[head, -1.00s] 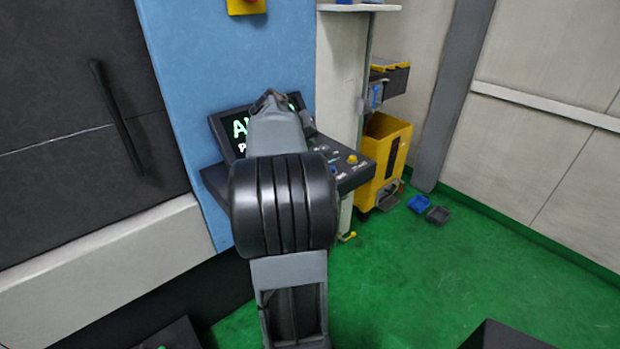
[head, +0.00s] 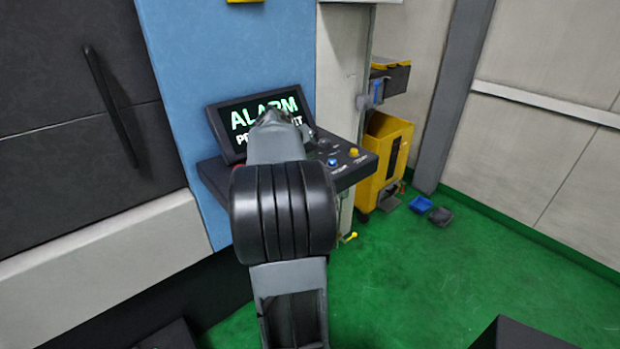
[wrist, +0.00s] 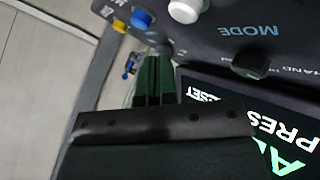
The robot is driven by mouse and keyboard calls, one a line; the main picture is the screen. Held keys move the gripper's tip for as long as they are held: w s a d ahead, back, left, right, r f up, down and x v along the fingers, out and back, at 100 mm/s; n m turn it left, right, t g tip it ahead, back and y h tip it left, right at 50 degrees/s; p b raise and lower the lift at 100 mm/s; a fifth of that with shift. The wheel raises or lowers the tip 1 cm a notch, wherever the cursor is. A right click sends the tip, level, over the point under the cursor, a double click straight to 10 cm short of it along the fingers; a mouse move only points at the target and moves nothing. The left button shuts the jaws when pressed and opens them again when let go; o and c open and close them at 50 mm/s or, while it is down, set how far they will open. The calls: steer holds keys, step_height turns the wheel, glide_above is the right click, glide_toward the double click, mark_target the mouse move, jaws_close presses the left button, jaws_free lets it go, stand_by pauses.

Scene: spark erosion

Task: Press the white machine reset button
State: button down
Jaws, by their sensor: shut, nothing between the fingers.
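The white button (wrist: 185,10) is round and stands on the dark control panel (wrist: 215,40), at the top of the wrist view near the MODE lettering. My gripper (wrist: 153,65) shows its dark green fingers together and empty. The fingertips lie below and left of the white button in that view, apart from it in the picture. In the head view my gripper's end (head: 272,118) is in front of the alarm screen (head: 235,118), and its fingers are hidden. I cannot make out the white button there; my arm covers part of the panel.
A blue button (wrist: 142,18), a yellow button (wrist: 119,25) and a black knob (wrist: 250,65) flank the white one. The screen reads ALARM and part of PRESS RESET. A yellow bin unit (head: 385,165) stands right of the panel. Green floor (head: 450,280) is open at right.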

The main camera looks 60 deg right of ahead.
steer(key=shift+f+b, duration=0.45)
steer(key=shift+f, duration=0.45)
steer(key=shift+f+b, duration=0.25)
steer(key=shift+b, duration=0.05)
stand_by(1.2)
steer(key=shift+f, duration=0.15)
steer(key=shift+f+b, duration=0.4)
steer(key=shift+b, duration=0.3)
stand_by(0.6)
stand_by(0.4)
steer(key=shift+r+p, duration=0.5)
steer(key=shift+r, duration=0.3)
steer(key=shift+r+p, duration=1.75)
steer(key=shift+r, duration=0.8)
